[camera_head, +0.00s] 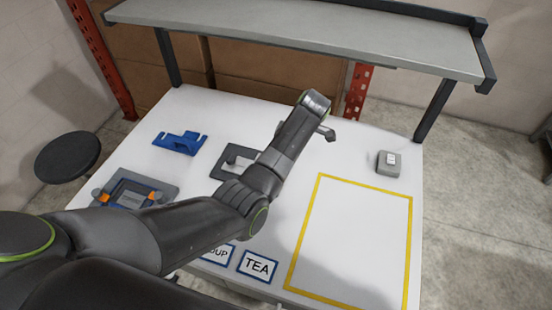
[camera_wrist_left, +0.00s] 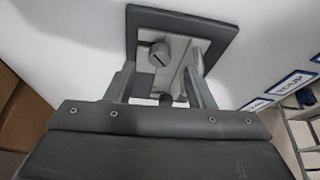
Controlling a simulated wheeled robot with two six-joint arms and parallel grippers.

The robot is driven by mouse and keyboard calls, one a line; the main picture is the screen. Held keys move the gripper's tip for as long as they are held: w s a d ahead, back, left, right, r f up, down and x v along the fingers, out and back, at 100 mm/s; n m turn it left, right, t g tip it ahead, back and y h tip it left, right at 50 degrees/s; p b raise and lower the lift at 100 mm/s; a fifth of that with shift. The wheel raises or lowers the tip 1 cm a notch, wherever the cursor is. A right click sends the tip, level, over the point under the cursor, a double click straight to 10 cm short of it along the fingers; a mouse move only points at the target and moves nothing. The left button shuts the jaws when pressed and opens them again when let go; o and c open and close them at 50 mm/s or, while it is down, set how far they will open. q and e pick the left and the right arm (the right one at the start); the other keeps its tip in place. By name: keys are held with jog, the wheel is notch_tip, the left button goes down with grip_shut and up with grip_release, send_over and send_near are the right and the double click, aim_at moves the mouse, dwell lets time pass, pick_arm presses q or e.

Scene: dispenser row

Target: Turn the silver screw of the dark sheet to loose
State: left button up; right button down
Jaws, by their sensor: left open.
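In the left wrist view a dark grey square sheet (camera_wrist_left: 222,28) surrounds a silver plate (camera_wrist_left: 182,52). A round silver screw (camera_wrist_left: 160,54) with a dark slot stands out from it. My left gripper (camera_wrist_left: 160,76) is open, with one finger on each side just below the screw in the picture; I cannot tell whether they touch it. The slot looks tilted. In the head view my left arm covers part of the dark sheet (camera_head: 226,158), and the screw and left fingertips are hidden. My right gripper is not in view.
A blue holder (camera_head: 178,143) and a grey frame with orange clips (camera_head: 165,187) stand on the left of the white table. A small grey box (camera_head: 388,168) is at the right. A yellow outline (camera_head: 365,187) encloses clear table. A grey shelf (camera_head: 300,30) spans the back.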

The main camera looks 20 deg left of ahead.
pick_arm(q)
jog(key=p+v, duration=0.6)
jog(key=v, duration=0.6)
jog(key=shift+d+r, duration=0.25)
jog(key=shift+r, duration=0.1)
